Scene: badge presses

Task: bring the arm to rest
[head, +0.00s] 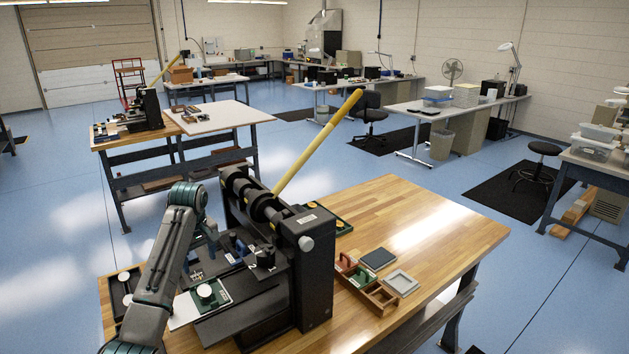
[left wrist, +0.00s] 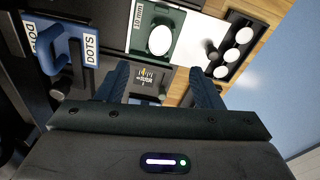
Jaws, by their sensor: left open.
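A blue holder labelled DOTS (left wrist: 62,48) is left of the fingers. My right gripper is not in view.
A black tray with white discs (left wrist: 240,44) lies to the right in the left wrist view. The press has a long yellow lever (head: 318,142) raised up. A wooden organizer (head: 368,290) and a grey square frame (head: 401,282) lie right of it. The wooden tabletop (head: 440,225) is clear at right.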

